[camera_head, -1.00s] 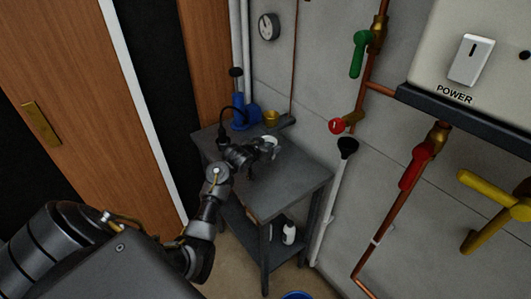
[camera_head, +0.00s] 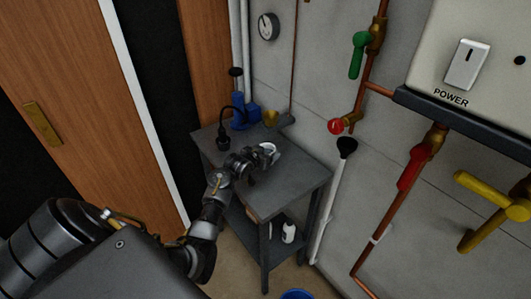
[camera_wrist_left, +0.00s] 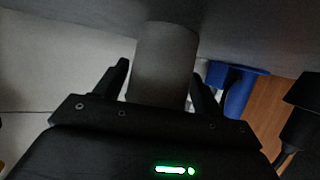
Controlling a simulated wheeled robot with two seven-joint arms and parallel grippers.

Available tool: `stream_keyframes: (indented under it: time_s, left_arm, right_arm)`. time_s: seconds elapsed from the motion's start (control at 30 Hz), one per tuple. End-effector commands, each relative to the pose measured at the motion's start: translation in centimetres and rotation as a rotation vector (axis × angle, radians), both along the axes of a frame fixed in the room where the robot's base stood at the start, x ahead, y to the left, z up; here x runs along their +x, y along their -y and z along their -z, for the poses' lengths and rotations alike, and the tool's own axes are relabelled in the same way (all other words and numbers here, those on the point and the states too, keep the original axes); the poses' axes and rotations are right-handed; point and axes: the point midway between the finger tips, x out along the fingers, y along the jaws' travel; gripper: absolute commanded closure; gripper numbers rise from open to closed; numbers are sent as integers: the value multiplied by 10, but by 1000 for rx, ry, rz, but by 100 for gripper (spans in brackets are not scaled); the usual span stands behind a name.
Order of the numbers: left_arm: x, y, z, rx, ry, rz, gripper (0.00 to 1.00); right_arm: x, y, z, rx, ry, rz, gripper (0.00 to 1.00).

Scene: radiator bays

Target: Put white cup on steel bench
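The white cup (camera_head: 268,147) is at my left gripper (camera_head: 266,155), over the top of the grey steel bench (camera_head: 297,175). In the left wrist view the cup (camera_wrist_left: 163,62) looks grey in shadow and stands between the two dark fingers, which lie close along its sides; the gripper looks shut on it. The cup's far end meets the bench surface (camera_wrist_left: 245,30) in that view, so it is at or very near the top; I cannot tell if it touches. My right gripper is not in view.
A yellow cup (camera_head: 271,118), a blue tool (camera_head: 240,119) and a black lamp-like item (camera_head: 223,137) are at the bench's back. The front right of the top is clear. A wall with copper pipes and valves (camera_head: 411,168) is at the right.

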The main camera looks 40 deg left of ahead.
Motion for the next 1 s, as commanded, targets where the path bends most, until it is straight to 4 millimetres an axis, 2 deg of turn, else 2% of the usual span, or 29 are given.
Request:
stream_keyframes:
  time_s: [0.03, 0.1, 0.47, 0.57, 1.0]
  left_arm:
    - [0, 0, -1, 0, 0, 0, 24]
    - [0, 0, -1, 0, 0, 0, 17]
    - [-3, 0, -5, 0, 1, 0, 17]
    - [-15, 1, -9, 1, 1, 0, 17]
    - [-93, 8, -42, 3, 1, 0, 17]
  right_arm:
    - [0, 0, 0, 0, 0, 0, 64]
    - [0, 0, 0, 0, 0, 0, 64]
    - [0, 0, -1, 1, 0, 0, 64]
    - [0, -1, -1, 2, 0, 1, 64]
    - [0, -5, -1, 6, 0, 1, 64]
